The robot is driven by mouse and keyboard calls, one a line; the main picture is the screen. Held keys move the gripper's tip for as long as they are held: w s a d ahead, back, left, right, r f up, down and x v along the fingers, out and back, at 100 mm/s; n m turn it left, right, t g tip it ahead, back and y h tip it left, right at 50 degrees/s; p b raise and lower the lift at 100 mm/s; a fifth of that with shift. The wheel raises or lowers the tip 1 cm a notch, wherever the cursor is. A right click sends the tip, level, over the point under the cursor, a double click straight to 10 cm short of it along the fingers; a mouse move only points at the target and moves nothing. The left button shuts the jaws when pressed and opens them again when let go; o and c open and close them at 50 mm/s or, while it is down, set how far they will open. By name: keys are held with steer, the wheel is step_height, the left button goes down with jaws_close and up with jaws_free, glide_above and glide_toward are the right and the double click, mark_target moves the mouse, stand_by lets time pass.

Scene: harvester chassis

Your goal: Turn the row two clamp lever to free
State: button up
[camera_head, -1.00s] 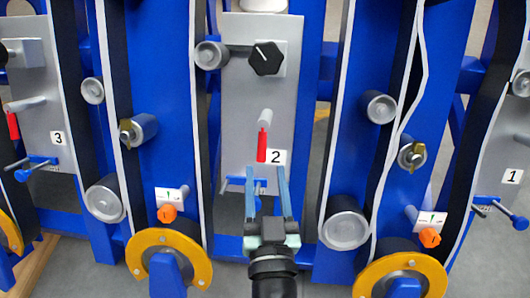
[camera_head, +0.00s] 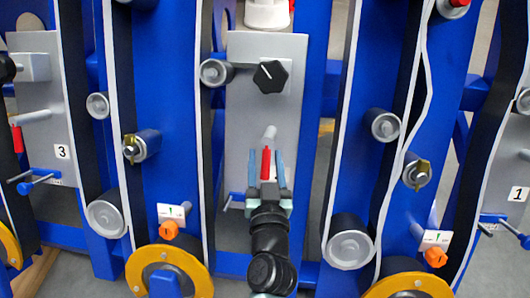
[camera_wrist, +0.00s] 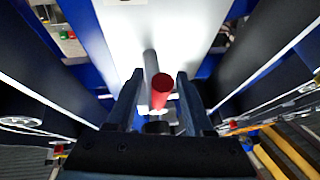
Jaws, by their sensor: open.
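The row two clamp lever (camera_head: 266,163) is a red handle on a grey shaft, hanging down from the grey middle panel (camera_head: 290,120) in the head view. My gripper (camera_head: 266,155) is open, with one blue finger on each side of the red handle. In the wrist view the red handle (camera_wrist: 162,88) stands between the tips of my gripper (camera_wrist: 158,75), with a gap visible on both sides. The gripper body hides the handle's lower end and the number 2 label in the head view.
A black knob (camera_head: 270,76) sits above the lever on the same panel. Blue frames with belts and a grey roller (camera_head: 349,249) flank the panel. Yellow-rimmed wheels (camera_head: 168,272) stand low on both sides. The panel labelled 3 (camera_head: 62,152) is at left.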

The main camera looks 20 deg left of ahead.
steer(key=shift+w+a, duration=0.35)
steer(key=shift+w, duration=0.3)
steer(key=shift+c, duration=0.3)
jaws_close()
stand_by(0.8)
